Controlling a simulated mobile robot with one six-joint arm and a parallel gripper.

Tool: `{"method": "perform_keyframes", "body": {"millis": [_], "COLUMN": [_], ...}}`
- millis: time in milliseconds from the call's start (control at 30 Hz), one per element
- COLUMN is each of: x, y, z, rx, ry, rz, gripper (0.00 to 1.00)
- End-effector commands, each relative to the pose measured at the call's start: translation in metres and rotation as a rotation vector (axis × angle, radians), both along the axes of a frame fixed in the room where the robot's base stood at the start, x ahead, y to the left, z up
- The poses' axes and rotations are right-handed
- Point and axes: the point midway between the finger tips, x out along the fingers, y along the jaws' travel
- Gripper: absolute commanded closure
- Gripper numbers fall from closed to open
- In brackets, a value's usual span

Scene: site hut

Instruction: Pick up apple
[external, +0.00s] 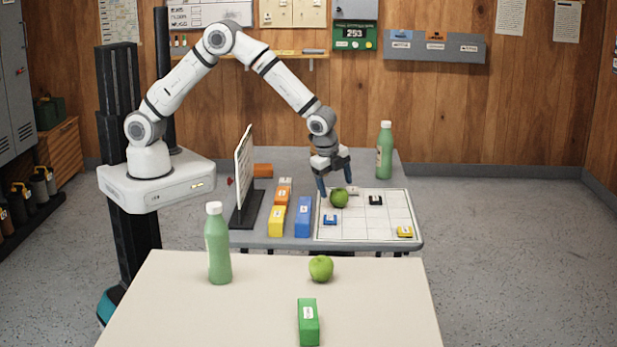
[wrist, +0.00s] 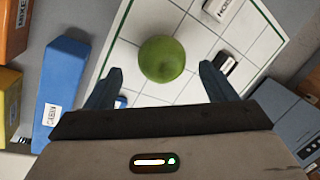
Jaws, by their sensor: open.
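A green apple (external: 339,198) sits on the white gridded board (external: 345,230) on the grey table. In the wrist view the apple (wrist: 161,59) lies ahead of my fingertips, roughly midway between them. My gripper (external: 335,187) points down at the apple, with its blue fingers spread apart and nothing held; the wrist view also shows the open fingers (wrist: 162,80). A second green apple (external: 320,268) rests on the cream table in front. I cannot tell whether a finger touches the apple on the board.
Blue (external: 303,216) and yellow (external: 276,221) blocks stand left of the board, beside an upright panel (external: 244,175). Small labelled pieces, one black (external: 375,200), lie on the board. Green bottles stand at the back (external: 385,150) and on the cream table (external: 217,243), near a green block (external: 308,322).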

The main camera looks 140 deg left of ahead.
Motion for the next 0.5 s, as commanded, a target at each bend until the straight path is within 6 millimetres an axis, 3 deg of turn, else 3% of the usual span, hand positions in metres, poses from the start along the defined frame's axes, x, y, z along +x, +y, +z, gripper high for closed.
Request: {"method": "perform_keyframes", "body": {"millis": [200,500], "x": [0.000,0.000], "y": [0.009,0.010], "z": [-0.029,-0.034], "rx": [-0.001,0.000], "ry": [0.001,0.000], "rz": [0.001,0.000], "gripper": [0.23,0.23]}}
